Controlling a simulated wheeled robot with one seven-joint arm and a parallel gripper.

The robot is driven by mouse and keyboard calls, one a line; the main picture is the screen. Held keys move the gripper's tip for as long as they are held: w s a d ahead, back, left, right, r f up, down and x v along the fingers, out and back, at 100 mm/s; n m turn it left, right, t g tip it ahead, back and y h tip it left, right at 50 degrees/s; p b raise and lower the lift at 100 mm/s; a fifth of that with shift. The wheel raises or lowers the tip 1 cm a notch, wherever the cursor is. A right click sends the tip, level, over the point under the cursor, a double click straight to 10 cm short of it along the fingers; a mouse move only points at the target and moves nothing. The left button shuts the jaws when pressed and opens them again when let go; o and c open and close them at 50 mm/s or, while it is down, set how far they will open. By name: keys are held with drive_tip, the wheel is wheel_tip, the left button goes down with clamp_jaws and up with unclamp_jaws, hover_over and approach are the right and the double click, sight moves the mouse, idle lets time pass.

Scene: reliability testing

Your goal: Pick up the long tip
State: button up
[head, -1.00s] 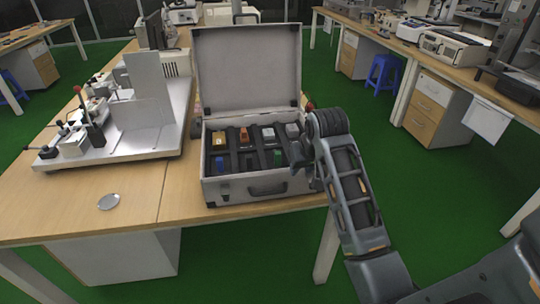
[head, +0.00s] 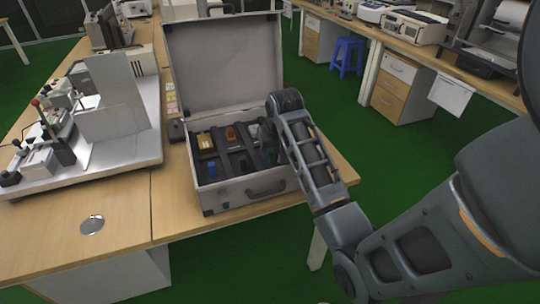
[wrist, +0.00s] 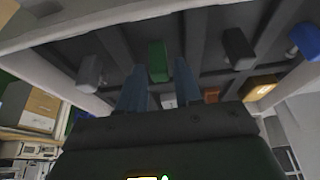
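The open silver case (head: 245,193) on the wooden table holds several small coloured blocks in a dark divided insert. I cannot tell which one is the long tip. My gripper (wrist: 160,68) is over the case with two fingers apart. A green block (wrist: 157,55) shows between the fingertips in the wrist view; I cannot tell if they touch it. A grey block (wrist: 90,72) and a black block (wrist: 237,48) lie on either side. In the head view, a yellow block (head: 205,142), an orange block (head: 231,134) and a blue block (head: 211,168) show; my arm hides the case's right part.
The raised case lid (head: 225,65) stands at the back. A metal instrument (head: 120,125) with an upright plate is left of the case. A small round disc (head: 92,224) lies near the table's front edge. A blue stool (head: 346,55) is on the green floor beyond.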

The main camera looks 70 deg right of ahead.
drive_tip(key=shift+x, duration=1.3)
drive_tip(key=shift+c, duration=0.4)
clamp_jaws()
drive_tip(key=shift+r, duration=0.1)
